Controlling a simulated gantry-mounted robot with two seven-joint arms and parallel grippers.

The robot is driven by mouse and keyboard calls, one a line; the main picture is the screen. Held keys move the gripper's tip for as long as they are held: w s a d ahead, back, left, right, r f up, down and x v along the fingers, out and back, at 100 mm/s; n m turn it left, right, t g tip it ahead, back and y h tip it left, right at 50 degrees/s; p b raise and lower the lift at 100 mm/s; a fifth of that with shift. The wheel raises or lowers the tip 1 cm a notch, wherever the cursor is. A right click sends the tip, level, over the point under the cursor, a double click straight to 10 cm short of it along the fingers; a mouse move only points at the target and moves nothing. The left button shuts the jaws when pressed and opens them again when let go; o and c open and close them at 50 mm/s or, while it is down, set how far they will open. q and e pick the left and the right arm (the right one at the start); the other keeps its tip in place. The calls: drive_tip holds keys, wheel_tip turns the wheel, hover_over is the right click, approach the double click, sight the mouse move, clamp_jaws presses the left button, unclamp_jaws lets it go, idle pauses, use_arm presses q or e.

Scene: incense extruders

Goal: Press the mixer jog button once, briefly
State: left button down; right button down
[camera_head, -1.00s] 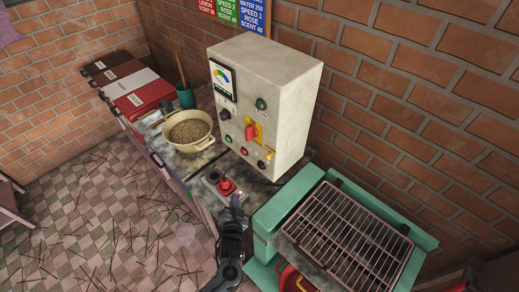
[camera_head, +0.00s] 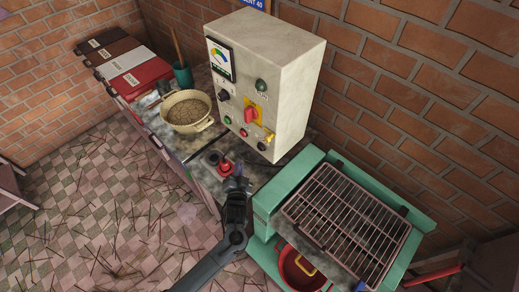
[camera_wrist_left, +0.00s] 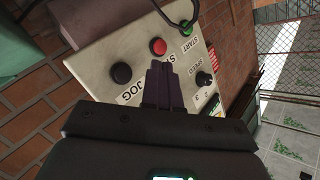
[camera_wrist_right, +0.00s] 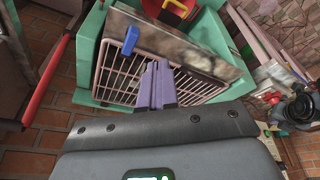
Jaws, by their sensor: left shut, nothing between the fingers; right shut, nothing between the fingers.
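In the left wrist view a pale panel carries a round black button (camera_wrist_left: 122,73) with the label JOG beside it. A red button (camera_wrist_left: 158,46), a green START button (camera_wrist_left: 187,28) and a black SPEED knob (camera_wrist_left: 204,79) are also on it. In the head view the pale cabinet (camera_head: 292,85) has a similar row, with a black button (camera_head: 261,146) at its right end. My left gripper (camera_head: 238,172) is shut and empty, low in front of the cabinet; its fingers (camera_wrist_left: 163,72) hide part of the panel. My right gripper (camera_wrist_right: 155,72) is shut and empty over the rack.
A red mushroom button (camera_head: 226,167) stands close beside my left gripper. A cream pot (camera_head: 202,120) is left of the cabinet. The green frame with a wire rack (camera_head: 345,220) is at the right, with a red pot (camera_head: 298,272) below. Brick walls close the back.

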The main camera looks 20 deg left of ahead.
sight(261, 147)
use_arm(q)
drive_tip(key=w+d+b, duration=0.3)
drive_tip(key=w+b, duration=0.2)
drive_tip(key=w, duration=0.1)
drive_tip(key=shift+w+d, duration=0.35)
idle(0.7)
idle(0.8)
drive_tip(key=shift+w+d, duration=0.1)
drive_tip(key=shift+w, duration=0.05)
idle(0.4)
drive_tip(key=shift+w+d, duration=0.1)
drive_tip(key=shift+w, duration=0.1)
